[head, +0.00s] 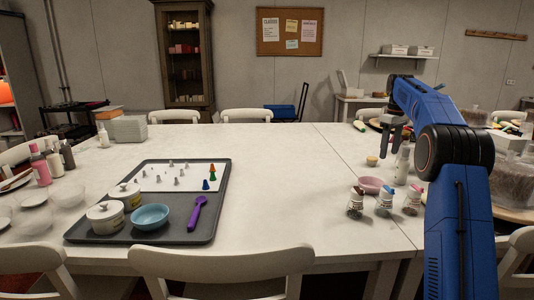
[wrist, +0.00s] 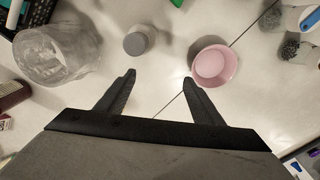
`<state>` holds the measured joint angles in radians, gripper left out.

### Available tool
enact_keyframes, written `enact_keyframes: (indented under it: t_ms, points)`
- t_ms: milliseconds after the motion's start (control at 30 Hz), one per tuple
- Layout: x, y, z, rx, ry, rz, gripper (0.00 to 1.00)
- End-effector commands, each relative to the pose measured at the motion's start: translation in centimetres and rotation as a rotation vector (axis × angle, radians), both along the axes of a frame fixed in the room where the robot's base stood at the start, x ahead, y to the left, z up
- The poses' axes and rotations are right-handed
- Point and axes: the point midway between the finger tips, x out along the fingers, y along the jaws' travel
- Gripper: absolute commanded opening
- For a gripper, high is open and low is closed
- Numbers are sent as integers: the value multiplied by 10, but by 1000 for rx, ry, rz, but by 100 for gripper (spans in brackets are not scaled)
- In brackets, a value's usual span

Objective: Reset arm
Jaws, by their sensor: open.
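My blue arm stands at the right in the head view, bent over the right part of the table. My gripper (head: 393,132) hangs from its end above the table, with its fingers pointing down. In the wrist view my gripper (wrist: 160,80) is open, with two dark fingers spread apart and nothing between them. A pink bowl (wrist: 214,65) lies below, just beyond the right fingertip. A grey-topped white bottle (wrist: 138,41) stands below, beyond the left fingertip. In the head view the pink bowl (head: 371,185) and the white bottle (head: 402,167) stand close together.
Several sprinkle jars (head: 384,201) stand near the front edge. A grey tray (head: 222,190) at the left holds a blue bowl (head: 150,216), white pots, piping tips and a purple spoon (head: 197,212). A clear container (wrist: 55,50) shows at the wrist view's left. The table's middle is clear.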

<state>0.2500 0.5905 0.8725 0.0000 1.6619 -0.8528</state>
Motion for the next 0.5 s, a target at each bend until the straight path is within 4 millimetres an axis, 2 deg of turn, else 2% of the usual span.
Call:
enact_keyframes:
  t_ms: [267,367,500]
  points:
    - [-27,20,20,-4,-23,-33,61]
    - [-42,29,30,-6,-36,-52,61]
    - [-73,49,45,-8,-60,-86,61]
